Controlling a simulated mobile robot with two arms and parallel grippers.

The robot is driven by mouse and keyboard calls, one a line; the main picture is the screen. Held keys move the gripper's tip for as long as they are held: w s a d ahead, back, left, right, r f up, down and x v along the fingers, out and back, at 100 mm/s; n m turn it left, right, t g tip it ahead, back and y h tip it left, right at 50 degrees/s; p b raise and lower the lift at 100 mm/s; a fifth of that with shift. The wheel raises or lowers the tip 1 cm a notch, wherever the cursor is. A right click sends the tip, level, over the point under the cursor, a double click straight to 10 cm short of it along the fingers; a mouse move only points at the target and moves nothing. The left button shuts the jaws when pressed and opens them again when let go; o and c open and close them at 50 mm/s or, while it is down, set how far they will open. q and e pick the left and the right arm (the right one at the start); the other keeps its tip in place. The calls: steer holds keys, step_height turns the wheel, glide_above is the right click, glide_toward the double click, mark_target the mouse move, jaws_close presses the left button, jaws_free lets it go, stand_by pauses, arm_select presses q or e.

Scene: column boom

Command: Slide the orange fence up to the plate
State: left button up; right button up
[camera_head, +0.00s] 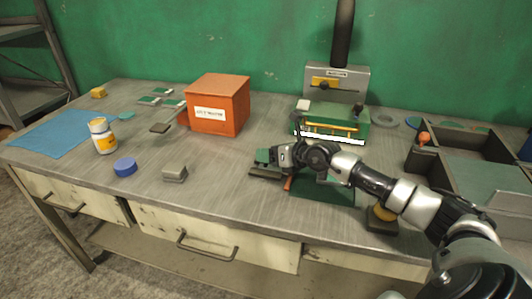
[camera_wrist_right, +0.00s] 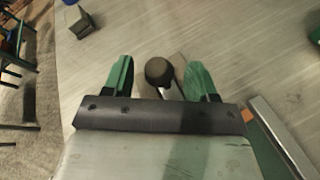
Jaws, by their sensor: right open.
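My right gripper (camera_head: 263,158) reaches left, low over the bench in front of the green machine (camera_head: 345,118). In the right wrist view its green fingers (camera_wrist_right: 159,66) are apart, with a dark round knob (camera_wrist_right: 158,71) showing between them. I cannot tell whether they touch it. A small orange piece, likely part of the fence (camera_head: 288,184), shows just below the gripper. An orange strip (camera_wrist_right: 262,138) shows at the right in the wrist view, beside a metal bar. My arm hides most of that area. A flat green plate (camera_head: 325,193) lies partly under the arm. My left gripper is out of view.
An orange labelled box (camera_head: 218,105) stands behind and left. A grey block (camera_head: 174,173), a blue cap (camera_head: 125,167) and a white jar (camera_head: 103,137) are at the left. A divided tray (camera_head: 440,148) is at the right. The bench between the block and my gripper is clear.

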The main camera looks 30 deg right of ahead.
steer(key=shift+x, duration=0.8)
steer(key=shift+c, duration=0.3)
jaws_close()
